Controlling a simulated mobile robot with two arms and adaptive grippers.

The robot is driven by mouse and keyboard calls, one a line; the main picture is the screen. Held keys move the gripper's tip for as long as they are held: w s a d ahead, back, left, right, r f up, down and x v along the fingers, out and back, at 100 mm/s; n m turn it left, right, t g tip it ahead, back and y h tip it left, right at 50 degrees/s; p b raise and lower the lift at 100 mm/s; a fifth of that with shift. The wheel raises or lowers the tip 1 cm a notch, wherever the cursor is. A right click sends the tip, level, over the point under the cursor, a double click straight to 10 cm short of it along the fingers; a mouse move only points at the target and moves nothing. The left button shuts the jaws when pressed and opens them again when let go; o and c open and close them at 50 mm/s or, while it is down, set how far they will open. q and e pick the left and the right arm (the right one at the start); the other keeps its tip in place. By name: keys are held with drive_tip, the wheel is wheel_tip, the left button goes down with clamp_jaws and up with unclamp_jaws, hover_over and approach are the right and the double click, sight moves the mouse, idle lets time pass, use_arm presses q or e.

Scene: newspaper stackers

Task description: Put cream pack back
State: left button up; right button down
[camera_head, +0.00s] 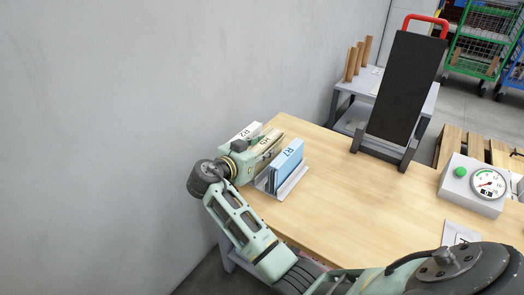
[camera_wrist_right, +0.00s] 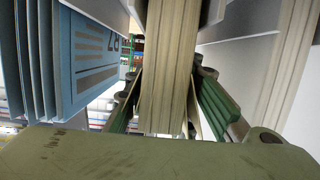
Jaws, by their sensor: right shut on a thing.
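The cream pack (camera_head: 269,143) stands on edge between a white pack (camera_head: 243,134) and a blue pack (camera_head: 287,166) at the left end of the wooden table. My right gripper (camera_head: 250,160) is shut on the cream pack from its near end. In the right wrist view the cream pack (camera_wrist_right: 168,70) runs upright between the two green fingers of my right gripper (camera_wrist_right: 166,105). The blue pack (camera_wrist_right: 85,60) is close on the left there. A grey metal holder (camera_head: 292,187) shows under the blue pack. Whether the cream pack's bottom rests in a slot is hidden. My left gripper is not in view.
The wooden table (camera_head: 350,195) is clear in its middle. A dark upright board (camera_head: 405,85) with a red handle stands at its back. A dial scale (camera_head: 475,185) is at the right. A plain wall (camera_head: 130,120) is close on the left.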

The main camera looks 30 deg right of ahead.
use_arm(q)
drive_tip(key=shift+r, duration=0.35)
use_arm(e)
drive_tip(key=c, duration=1.5)
unclamp_jaws()
